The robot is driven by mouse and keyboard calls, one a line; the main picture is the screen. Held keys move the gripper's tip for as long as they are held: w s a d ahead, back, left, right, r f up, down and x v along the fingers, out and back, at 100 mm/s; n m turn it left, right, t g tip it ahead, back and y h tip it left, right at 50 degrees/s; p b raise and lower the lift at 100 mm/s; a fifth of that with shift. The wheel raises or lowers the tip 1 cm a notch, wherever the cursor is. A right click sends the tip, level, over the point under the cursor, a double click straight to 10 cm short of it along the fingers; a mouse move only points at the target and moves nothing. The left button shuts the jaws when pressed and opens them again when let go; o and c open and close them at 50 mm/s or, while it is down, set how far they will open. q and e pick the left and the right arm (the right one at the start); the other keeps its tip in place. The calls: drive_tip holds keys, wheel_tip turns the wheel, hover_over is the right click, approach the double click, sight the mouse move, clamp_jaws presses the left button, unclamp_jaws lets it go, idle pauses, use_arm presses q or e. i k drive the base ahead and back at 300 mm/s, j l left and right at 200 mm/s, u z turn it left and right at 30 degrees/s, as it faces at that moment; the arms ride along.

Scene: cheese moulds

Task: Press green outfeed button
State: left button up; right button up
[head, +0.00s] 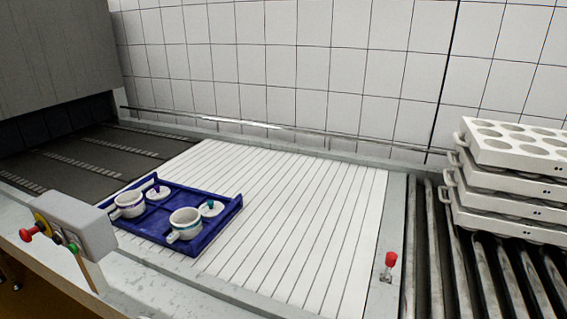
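A grey control box (78,226) stands at the left on the near edge of the conveyor frame. A small green button (73,248) sticks out from its left-facing side, low down and nearer to me. A red mushroom button (27,235) with a yellow collar (42,227) sits on the same side, farther left. Neither of my grippers shows in the head view, and nothing is seen touching the green button.
A blue tray (232,208) with two white pots (186,224) and two lids lies on the white slatted conveyor (300,215). A red-topped lever (390,262) stands on the right frame. Stacked white mould blocks (515,148) rest on rollers (437,260) at right.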

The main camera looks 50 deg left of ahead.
sight(73, 248)
drive_tip(key=u, duration=2.85)
drive_tip(key=k+j, duration=0.05)
